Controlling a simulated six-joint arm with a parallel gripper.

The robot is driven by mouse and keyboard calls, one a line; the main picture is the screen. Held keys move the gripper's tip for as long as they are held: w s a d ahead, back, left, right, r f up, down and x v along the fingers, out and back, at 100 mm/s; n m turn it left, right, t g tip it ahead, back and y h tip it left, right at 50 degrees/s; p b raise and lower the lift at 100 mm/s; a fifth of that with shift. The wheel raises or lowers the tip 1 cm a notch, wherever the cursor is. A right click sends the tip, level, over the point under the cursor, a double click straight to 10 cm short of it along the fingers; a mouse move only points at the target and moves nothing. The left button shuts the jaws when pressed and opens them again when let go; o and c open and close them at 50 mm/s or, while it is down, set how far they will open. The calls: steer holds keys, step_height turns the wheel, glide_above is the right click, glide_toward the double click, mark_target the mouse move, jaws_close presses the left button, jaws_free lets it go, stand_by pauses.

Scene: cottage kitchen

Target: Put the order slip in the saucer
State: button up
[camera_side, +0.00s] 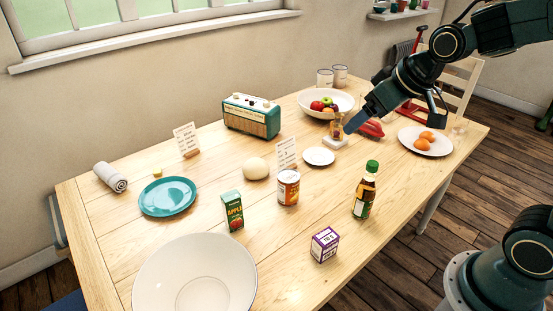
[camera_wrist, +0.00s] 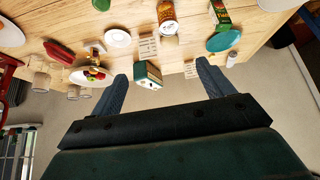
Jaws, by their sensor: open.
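Two white cards with lines of writing stand upright: one at the back left (camera_side: 186,138) in a wooden holder, one mid-table (camera_side: 287,152) just left of the saucer. I cannot tell which is the order slip. The wrist view shows the mid-table card (camera_wrist: 147,44) and the back-left card (camera_wrist: 190,68). The saucer (camera_side: 319,156) is a small, empty white dish; it also shows in the wrist view (camera_wrist: 117,38). My gripper (camera_side: 350,126) is open and empty, above the table to the right of the saucer. It also shows in the wrist view (camera_wrist: 161,70), its fingers wide apart.
A small brown item on a white base (camera_side: 336,139) is beside my gripper. A fruit bowl (camera_side: 343,99), radio (camera_side: 250,117), dough ball (camera_side: 256,168), tin (camera_side: 288,188), bottle (camera_side: 364,192), juice carton (camera_side: 232,210) and orange plate (camera_side: 410,147) stand around. The front-left holds a large bowl (camera_side: 150,275).

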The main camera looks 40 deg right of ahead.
steer(key=w+d+f+t, duration=0.1)
steer(key=w+d+f, duration=0.2)
steer(key=w+f, duration=0.6)
steer(key=w+d+f+t, duration=0.1)
steer(key=w+d+f, duration=0.2)
steer(key=w+f, duration=0.7)
step_height(320, 180, down, 4)
steer(key=shift+w+d+r+m, duration=0.2)
steer(key=shift+d+m, duration=0.1)
steer(key=shift+d, duration=0.1)
steer(key=shift+w+f, duration=0.1)
glide_toward(288, 164)
steer(key=shift+x, duration=1.75)
steer(key=shift+w, duration=0.15)
steer(key=shift+x, duration=2.5)
steer(key=shift+f, duration=0.1)
steer(key=shift+c, duration=0.4)
steer(key=c, duration=0.6)
